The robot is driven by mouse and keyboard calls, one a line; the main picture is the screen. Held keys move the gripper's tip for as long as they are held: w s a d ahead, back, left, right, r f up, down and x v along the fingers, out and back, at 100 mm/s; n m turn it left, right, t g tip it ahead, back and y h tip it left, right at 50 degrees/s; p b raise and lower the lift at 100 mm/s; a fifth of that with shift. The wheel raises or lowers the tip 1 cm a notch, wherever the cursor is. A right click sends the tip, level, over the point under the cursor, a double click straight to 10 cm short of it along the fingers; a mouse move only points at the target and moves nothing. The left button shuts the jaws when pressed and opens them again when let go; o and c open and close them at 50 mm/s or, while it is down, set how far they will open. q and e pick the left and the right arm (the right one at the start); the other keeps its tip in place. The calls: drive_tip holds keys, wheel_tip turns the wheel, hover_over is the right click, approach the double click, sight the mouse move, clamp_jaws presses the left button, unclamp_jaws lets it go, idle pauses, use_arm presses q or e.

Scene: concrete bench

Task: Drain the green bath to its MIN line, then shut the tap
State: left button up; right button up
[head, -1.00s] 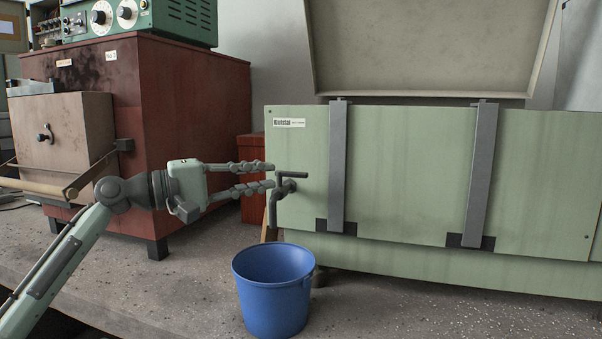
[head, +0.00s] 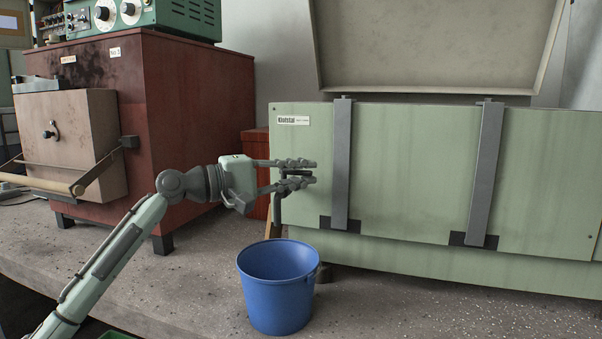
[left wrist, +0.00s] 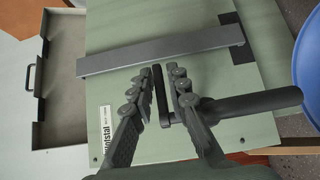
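The green bath (head: 410,170) stands at the right with its lid (head: 430,45) raised. No MIN line or liquid level shows. Its tap has a dark downward spout (head: 277,212) at the bath's left end, largely hidden behind my fingers in the head view. My left gripper (head: 312,172) reaches the tap from the left. In the left wrist view the dark tap lever (left wrist: 160,97) lies between the two fingers of the left gripper (left wrist: 160,72), with narrow gaps on both sides. The fingers look open around it. My right gripper is not in view.
A blue bucket (head: 279,300) stands on the concrete bench (head: 200,275) below the tap and shows at the left wrist view's right edge (left wrist: 308,60). A red-brown cabinet (head: 195,120) with a beige door stands at the left, behind my left arm.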

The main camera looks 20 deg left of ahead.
use_arm(q)
clamp_jaws()
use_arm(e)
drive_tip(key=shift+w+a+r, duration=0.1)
